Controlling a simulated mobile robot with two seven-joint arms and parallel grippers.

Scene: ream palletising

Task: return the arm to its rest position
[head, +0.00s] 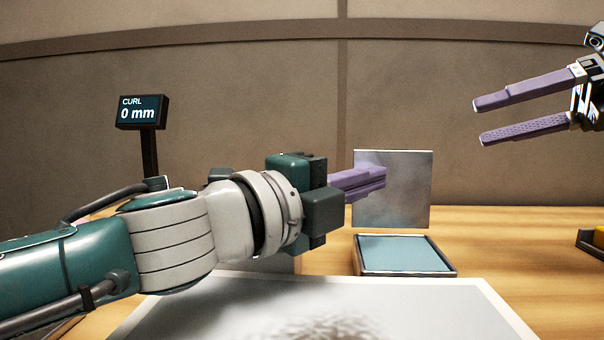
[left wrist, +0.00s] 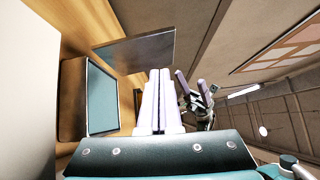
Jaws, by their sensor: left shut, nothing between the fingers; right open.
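My left arm comes in from the left in the head view, and its gripper (head: 382,183) is shut with nothing between the purple fingers. It is raised above the table, in front of the upright grey plate. The shut fingers also show in the left wrist view (left wrist: 158,100). My right gripper (head: 478,122) is open and empty, high at the upper right of the head view. It also appears small in the left wrist view (left wrist: 188,90). No ream shows in either gripper.
A shallow tray with a blue-green floor (head: 405,254) stands on the wooden table (head: 510,235), with an upright grey plate (head: 408,190) behind it. A white surface (head: 400,310) lies in front. A display (head: 142,112) reads "CURL 0 mm". A dark holder with something yellow (head: 598,238) sits at the right edge.

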